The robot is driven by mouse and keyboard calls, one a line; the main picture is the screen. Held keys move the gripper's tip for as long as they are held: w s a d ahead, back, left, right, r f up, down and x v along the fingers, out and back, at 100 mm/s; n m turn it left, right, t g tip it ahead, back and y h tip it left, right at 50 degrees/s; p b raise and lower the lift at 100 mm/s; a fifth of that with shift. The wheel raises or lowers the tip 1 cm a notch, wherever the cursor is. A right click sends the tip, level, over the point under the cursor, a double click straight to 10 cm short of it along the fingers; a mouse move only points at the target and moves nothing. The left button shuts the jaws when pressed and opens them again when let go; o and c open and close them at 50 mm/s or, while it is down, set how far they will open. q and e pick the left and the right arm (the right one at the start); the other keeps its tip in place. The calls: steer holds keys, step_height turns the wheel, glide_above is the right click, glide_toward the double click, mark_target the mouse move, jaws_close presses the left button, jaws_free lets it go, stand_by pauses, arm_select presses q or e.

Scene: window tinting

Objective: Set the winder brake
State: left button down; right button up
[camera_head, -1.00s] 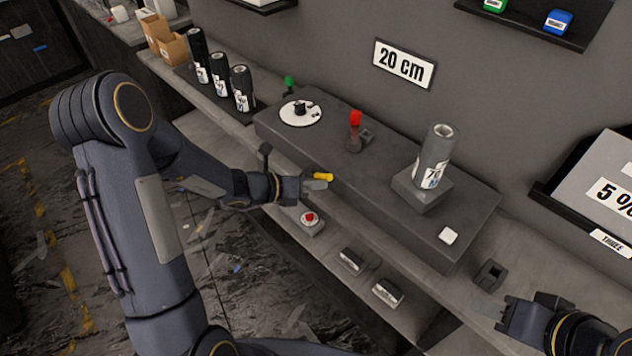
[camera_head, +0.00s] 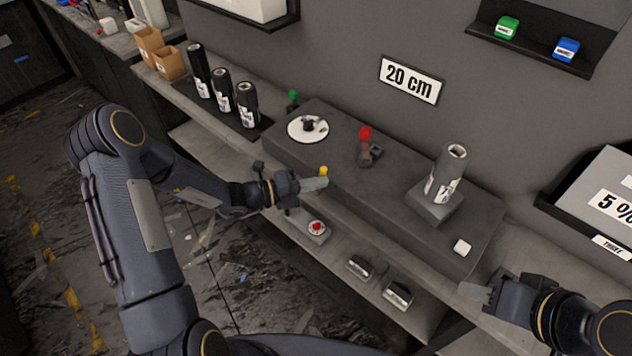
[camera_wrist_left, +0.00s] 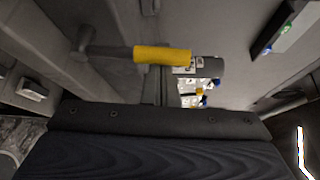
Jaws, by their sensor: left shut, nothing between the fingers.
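The winder is a long dark grey bench unit (camera_head: 395,200) on the counter. A yellow-gripped lever (camera_head: 323,171) sits at its front edge; in the left wrist view its yellow grip (camera_wrist_left: 162,54) lies sideways, with a dark arm running left to a pivot. A red-topped lever (camera_head: 365,134) stands on the unit's top. I cannot tell which lever is the brake. My left gripper (camera_head: 314,184) is shut and empty, just in front of the yellow grip and partly covering it in the head view. My right gripper (camera_head: 478,294) is at the unit's right end; its opening is unclear.
A white disc with a black knob (camera_head: 308,128) and a dark roll on a block (camera_head: 446,174) are on the unit. A red button box (camera_head: 316,231) and two small boxes (camera_head: 397,296) are on the lower shelf. Black rolls (camera_head: 246,105) stand at the left.

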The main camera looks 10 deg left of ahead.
arm_select(q)
steer(key=shift+w+a, duration=0.15)
steer(key=shift+a, duration=0.1)
arm_select(e)
steer(key=shift+a+r, duration=0.1)
stand_by(0.3)
